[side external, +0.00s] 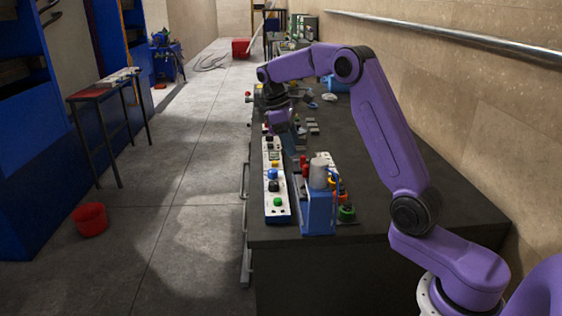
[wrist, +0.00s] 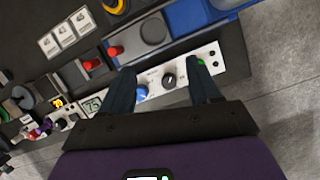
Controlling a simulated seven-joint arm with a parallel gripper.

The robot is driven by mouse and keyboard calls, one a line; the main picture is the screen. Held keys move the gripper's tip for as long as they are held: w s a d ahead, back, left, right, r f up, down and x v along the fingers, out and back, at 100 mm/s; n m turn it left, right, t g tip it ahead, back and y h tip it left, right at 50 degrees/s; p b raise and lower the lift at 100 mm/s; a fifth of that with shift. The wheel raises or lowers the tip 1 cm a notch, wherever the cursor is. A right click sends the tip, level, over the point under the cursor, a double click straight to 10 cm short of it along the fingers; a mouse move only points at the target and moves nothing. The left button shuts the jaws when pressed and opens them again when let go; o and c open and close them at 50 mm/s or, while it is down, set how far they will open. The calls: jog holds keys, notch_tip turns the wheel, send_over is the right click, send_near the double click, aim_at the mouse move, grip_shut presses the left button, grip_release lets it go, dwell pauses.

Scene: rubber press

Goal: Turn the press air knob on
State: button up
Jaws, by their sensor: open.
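A long white control panel (side external: 285,211) lies along the left side of the dark bench. It carries a blue knob (side external: 272,174), a black knob (side external: 273,186) and a green button (side external: 277,201). In the wrist view the black knob (wrist: 168,80) is between my finger lines, and the blue knob (wrist: 141,92) is beside the left finger. The green button is partly hidden by the right finger. Labels are too small to read, so I cannot tell which knob is the press air one. My gripper (wrist: 162,67) is open and empty, pointing down above the panel, with no visible contact.
A blue machine with a grey cylinder (side external: 319,172) stands right of the panel's near end.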

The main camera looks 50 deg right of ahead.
aim_at(273, 171)
jog(key=w+d+r+m+t+y, duration=0.1)
jog(key=w+d+r+m+t, duration=0.1)
jog(key=w+m, duration=0.3)
jog(key=w+d+r+m+t+y, duration=0.1)
jog(key=w+d+r+m+y, duration=0.1)
jog(key=w+m, duration=0.25)
jog(key=shift+n, duration=0.35)
jog(key=f, duration=1.1)
jog(key=a+f, duration=0.1)
jog(key=f, duration=0.5)
jog(key=shift+w+f, duration=0.25)
jog(key=shift+f, duration=0.1)
